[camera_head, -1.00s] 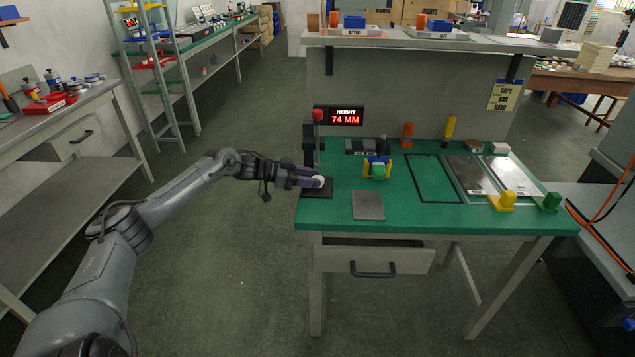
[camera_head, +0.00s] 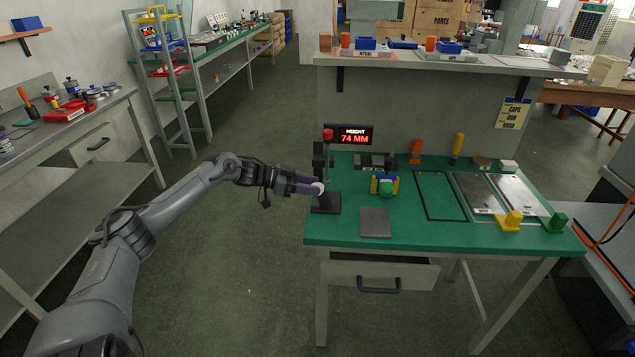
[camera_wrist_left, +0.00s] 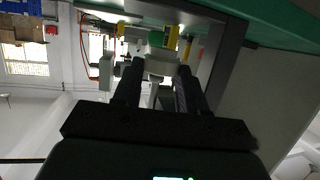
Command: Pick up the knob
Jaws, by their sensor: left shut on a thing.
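My left gripper (camera_head: 310,185) is shut on a small white rounded piece, which looks like the knob (camera_head: 319,187). It holds the knob at the table's left edge, just above the dark base plate (camera_head: 327,205) of the height gauge. In the left wrist view the pale knob (camera_wrist_left: 160,66) sits between the two dark fingertips; its lower side is hidden. The gauge has a red top (camera_head: 327,134), and its display (camera_head: 352,135) reads 74 MM. My right gripper is not in view.
The green-topped table (camera_head: 340,233) carries a grey square plate (camera_head: 375,223), a blue and yellow fixture with a green piece (camera_head: 385,188), and a black outlined frame (camera_head: 440,218). Yellow (camera_head: 511,221) and green (camera_head: 556,222) blocks stand at the right. A shelf (camera_head: 445,66) runs above the back.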

